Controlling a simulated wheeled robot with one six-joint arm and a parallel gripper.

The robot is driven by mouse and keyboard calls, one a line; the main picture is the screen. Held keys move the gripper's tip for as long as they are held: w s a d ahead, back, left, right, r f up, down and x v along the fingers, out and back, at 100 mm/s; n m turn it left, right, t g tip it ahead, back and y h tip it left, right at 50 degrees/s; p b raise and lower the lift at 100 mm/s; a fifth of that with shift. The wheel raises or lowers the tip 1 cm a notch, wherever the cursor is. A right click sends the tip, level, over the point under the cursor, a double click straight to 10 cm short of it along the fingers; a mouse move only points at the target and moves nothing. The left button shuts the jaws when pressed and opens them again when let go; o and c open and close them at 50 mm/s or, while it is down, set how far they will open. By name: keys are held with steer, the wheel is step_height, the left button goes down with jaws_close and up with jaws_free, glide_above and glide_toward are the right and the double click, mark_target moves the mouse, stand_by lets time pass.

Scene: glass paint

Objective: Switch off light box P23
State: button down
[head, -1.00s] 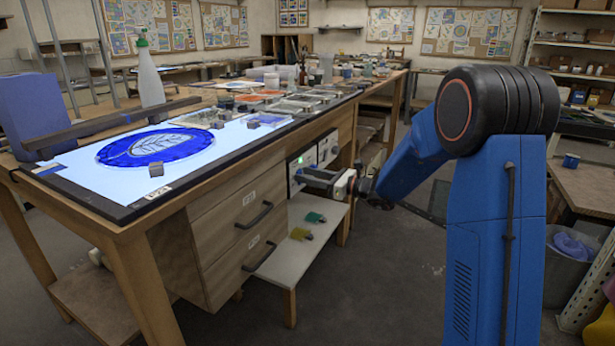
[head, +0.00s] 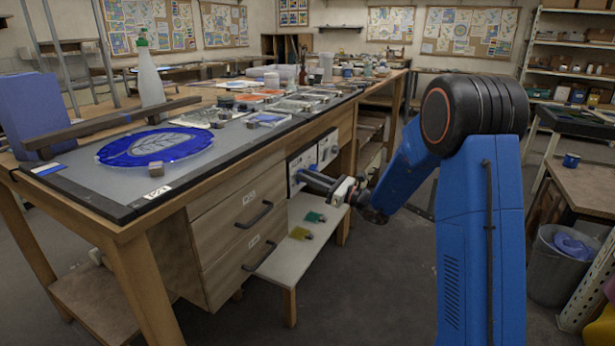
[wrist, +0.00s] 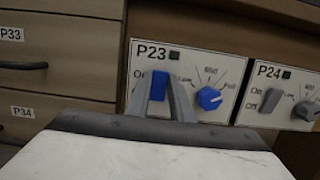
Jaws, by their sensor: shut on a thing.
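The light box (head: 105,192) lies at the near end of the workbench, its panel grey and unlit, with a P23-like tag (head: 158,192) on its front edge. A round blue glass piece (head: 155,147) with a leaf pattern rests on it. In the wrist view the P23 panel (wrist: 205,60) has a blue switch (wrist: 159,85), a blue dial (wrist: 209,98) and a dark indicator (wrist: 174,55). My gripper (wrist: 160,77) is at this panel, its fingers shut on the blue switch. The "Off" mark is mostly hidden by a finger. My gripper also shows in the head view (head: 307,174).
The P24 panel (wrist: 280,90) with a grey switch is just right of P23. Drawers (head: 235,215) stand to the left. A low shelf (head: 295,245) with green and yellow items sits below the panels. The floor at right is partly clear.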

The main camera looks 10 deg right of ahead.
steer(key=shift+f+t+y, duration=0.3)
steer(key=shift+t+y, duration=0.2)
steer(key=shift+y, duration=0.1)
steer(key=c, duration=1.6)
jaws_free()
steer(key=shift+o, duration=0.2)
steer(key=shift+d, duration=0.1)
steer(key=v, duration=1.7)
steer(key=shift+s, duration=0.15)
steer(key=shift+d, duration=0.15)
